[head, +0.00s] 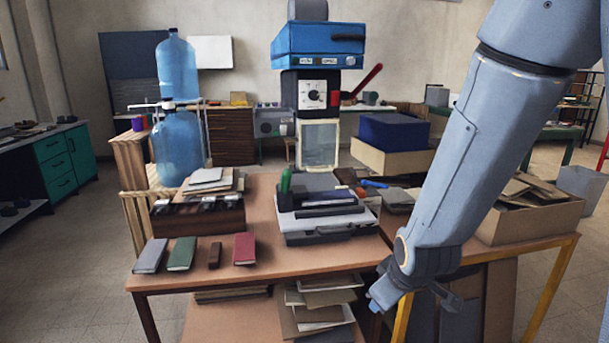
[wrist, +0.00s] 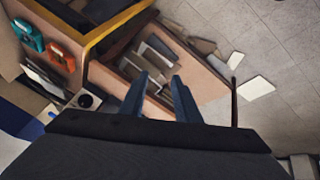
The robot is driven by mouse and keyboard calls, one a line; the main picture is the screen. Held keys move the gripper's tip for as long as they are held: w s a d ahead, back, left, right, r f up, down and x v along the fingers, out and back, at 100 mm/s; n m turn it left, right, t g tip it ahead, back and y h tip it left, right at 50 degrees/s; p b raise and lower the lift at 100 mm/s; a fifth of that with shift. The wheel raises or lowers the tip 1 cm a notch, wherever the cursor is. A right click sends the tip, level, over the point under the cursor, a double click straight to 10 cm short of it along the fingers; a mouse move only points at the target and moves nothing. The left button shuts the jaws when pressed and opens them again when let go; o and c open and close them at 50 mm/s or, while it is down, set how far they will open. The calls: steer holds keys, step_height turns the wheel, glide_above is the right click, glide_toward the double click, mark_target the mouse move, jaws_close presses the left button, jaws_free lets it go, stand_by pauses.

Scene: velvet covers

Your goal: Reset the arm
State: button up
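My arm comes down from the upper right of the head view, in front of the right part of the work table (head: 330,258). My gripper (head: 398,291) hangs low by the table's front edge. In the wrist view my gripper (wrist: 161,80) shows two blue-grey fingers standing apart, with nothing held between them. Below the fingers are a brown wooden surface and several grey and brown flat pieces, with tiled floor to the right.
A grey book (head: 150,256), a green book (head: 182,254) and a red book (head: 244,248) lie along the table's front left. A grey case (head: 325,226) sits mid-table. A cardboard box (head: 532,222) stands at the right. Floor is clear at the front left.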

steer(key=s+d+r+m+g, duration=0.1)
steer(key=s+r+m+g, duration=0.2)
steer(key=s, duration=1)
steer(key=m+g, duration=0.3)
steer(key=m, duration=0.1)
steer(key=shift+s+d+m, duration=0.35)
steer(key=shift+d+m, duration=0.05)
